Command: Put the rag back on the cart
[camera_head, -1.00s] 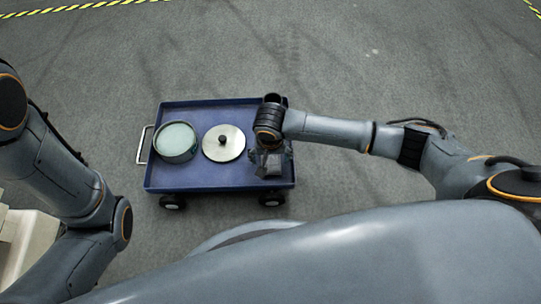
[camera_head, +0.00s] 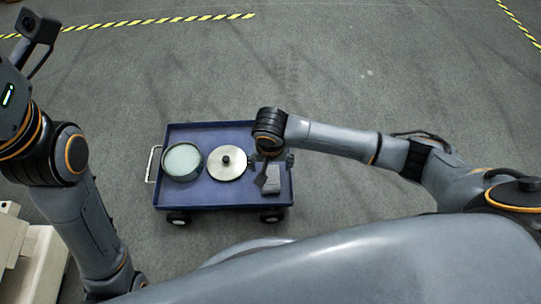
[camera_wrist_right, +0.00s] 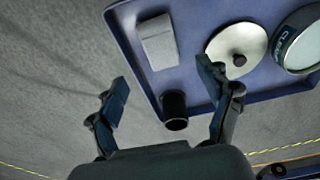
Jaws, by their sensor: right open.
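The rag (camera_head: 271,187) looks like a grey folded block and lies on the right end of the blue cart (camera_head: 222,203). In the right wrist view the rag (camera_wrist_right: 158,45) lies flat on the cart top (camera_wrist_right: 190,18), beyond my fingertips. My right gripper (camera_head: 275,167) is over the cart's right end. It also shows in the right wrist view (camera_wrist_right: 170,88), with its fingers wide apart and nothing between them touching them. The rag is apart from both fingers. My left arm is raised at the left; its fingertips are outside the frame.
A round metal lid (camera_head: 227,163) with a black knob and a green-topped pot (camera_head: 183,161) stand on the cart. A black cylinder (camera_wrist_right: 175,106) stands near the cart's edge. Yellow-black tape (camera_head: 150,21) marks the floor. Open floor surrounds the cart.

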